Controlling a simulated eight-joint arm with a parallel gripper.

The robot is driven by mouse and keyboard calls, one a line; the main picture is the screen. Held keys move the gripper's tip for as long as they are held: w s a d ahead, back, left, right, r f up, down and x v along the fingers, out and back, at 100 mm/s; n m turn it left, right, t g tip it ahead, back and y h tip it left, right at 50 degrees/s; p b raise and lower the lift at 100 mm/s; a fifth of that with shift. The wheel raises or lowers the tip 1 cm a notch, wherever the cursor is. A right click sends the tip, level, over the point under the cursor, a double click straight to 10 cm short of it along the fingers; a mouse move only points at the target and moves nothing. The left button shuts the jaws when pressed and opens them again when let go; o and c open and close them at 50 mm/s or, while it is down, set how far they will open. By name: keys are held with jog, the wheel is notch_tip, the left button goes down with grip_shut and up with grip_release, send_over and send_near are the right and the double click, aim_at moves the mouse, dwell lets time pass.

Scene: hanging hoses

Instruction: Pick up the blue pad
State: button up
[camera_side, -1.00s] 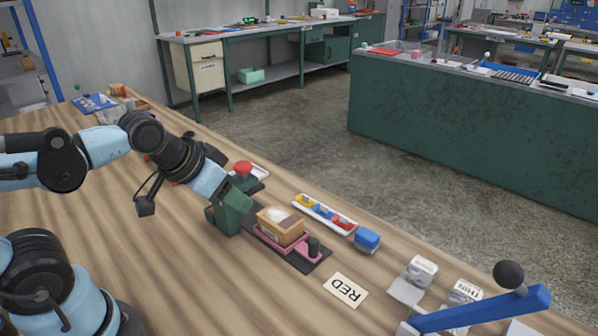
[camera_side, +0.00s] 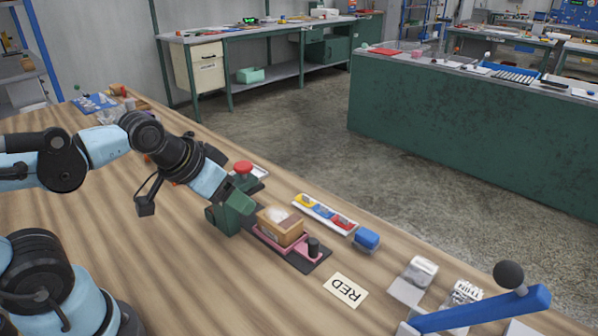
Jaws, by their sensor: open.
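A white tray (camera_side: 323,213) in the middle holds small yellow, blue and red pieces in a row. The blue piece (camera_side: 322,212) lies between the yellow and red ones. Either could be the blue pad; I cannot tell which. My gripper (camera_side: 236,212), dark green at the arm's end, is low over the table, left of the tray and apart from both blue things. It is open, though its fingertips are hard to make out.
A tan box (camera_side: 280,226) stands in a pink tray beside my gripper. A red button (camera_side: 243,168) is behind it. A blue lever with a black knob (camera_side: 508,275) stands at the right.

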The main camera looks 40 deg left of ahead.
jog(key=shift+w, duration=0.1)
jog(key=w+d+r+g, duration=0.2)
jog(key=w+r, duration=0.2)
jog(key=w, duration=0.1)
jog(key=g, duration=0.5)
send_over(368, 234)
notch_tip(368, 234, down, 6)
notch_tip(368, 234, down, 12)
jog(key=shift+r, duration=0.15)
jog(key=c, duration=0.8)
jog(key=shift+r, duration=0.1)
